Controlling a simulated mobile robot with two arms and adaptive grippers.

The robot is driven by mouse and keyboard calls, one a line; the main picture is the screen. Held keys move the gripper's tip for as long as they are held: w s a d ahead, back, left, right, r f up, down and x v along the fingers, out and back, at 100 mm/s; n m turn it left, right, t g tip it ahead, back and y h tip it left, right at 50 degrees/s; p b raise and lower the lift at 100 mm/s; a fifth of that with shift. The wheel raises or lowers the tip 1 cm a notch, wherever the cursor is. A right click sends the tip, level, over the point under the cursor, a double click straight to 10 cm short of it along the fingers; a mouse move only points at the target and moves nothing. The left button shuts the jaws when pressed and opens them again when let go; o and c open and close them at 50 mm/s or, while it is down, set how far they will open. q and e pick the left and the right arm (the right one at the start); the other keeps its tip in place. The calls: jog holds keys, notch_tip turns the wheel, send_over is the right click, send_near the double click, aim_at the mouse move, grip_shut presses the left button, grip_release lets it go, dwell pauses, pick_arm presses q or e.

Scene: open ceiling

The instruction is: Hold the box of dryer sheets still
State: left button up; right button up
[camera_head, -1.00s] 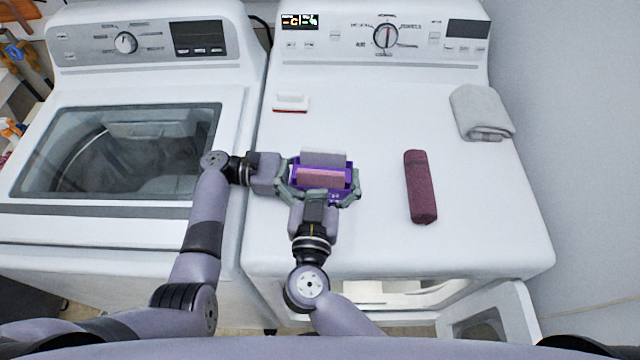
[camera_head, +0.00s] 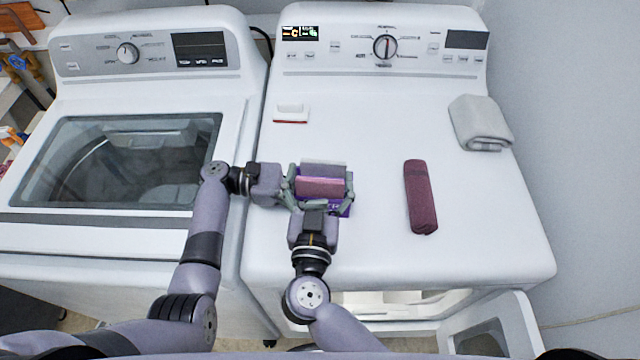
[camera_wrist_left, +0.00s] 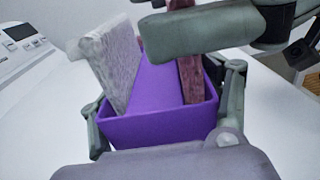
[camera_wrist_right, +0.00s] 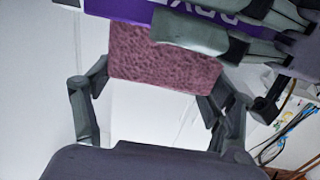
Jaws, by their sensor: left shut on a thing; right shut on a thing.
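The box of dryer sheets is an open purple box (camera_head: 341,209) on the white dryer top, largely hidden by my grippers in the head view. It also shows in the left wrist view (camera_wrist_left: 160,128). My left gripper (camera_head: 325,198), its arm coming in from the left, is shut around the box. A grey-white sheet (camera_wrist_left: 115,65) stands in the box, leaning to one side. My right gripper (camera_head: 321,185) is shut on a pink sheet (camera_head: 318,188). The pink sheet's face shows between its fingers in the right wrist view (camera_wrist_right: 162,58).
A rolled burgundy cloth (camera_head: 420,195) lies right of the box. A folded grey towel (camera_head: 480,122) is at the right edge. A small white and red item (camera_head: 291,113) lies behind the box. The washer (camera_head: 130,160) is at left. The open dryer door (camera_head: 490,325) is below.

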notch_tip(320, 180, up, 9)
jog(key=shift+r, duration=0.1)
dwell(0.3)
pick_arm(q)
jog(key=o, duration=1.3)
